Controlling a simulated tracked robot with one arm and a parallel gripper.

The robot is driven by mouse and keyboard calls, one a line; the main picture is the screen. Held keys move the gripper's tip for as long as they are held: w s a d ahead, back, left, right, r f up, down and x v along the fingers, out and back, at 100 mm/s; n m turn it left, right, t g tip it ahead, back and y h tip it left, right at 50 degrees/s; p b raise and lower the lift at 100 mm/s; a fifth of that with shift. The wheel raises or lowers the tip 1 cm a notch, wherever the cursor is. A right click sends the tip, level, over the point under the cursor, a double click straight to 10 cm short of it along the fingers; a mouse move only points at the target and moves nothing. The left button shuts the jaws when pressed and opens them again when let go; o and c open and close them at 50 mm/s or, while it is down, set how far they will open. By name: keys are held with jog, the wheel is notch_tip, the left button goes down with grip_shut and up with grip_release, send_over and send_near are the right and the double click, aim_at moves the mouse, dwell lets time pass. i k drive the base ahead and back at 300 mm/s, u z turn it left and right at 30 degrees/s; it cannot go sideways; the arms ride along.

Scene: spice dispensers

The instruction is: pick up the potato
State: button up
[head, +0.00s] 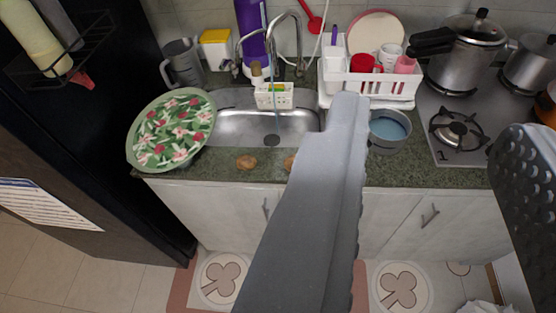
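A small brown potato (246,162) lies on the green counter in front of the sink. The gripper is nearer the camera than the counter, apart from both lumps.
A floral tray (172,130) leans at the counter's left. Behind the potatoes is the sink (235,128); a pot of bluish liquid (389,130), dish rack (370,85) and stove (455,132) stand right. Cabinets (215,205) front the counter; a dark fridge (95,120) stands left.

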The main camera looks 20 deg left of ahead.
aim_at(245, 162)
jog(key=z, duration=0.15)
jog(key=i, duration=1)
jog(key=u, duration=0.1)
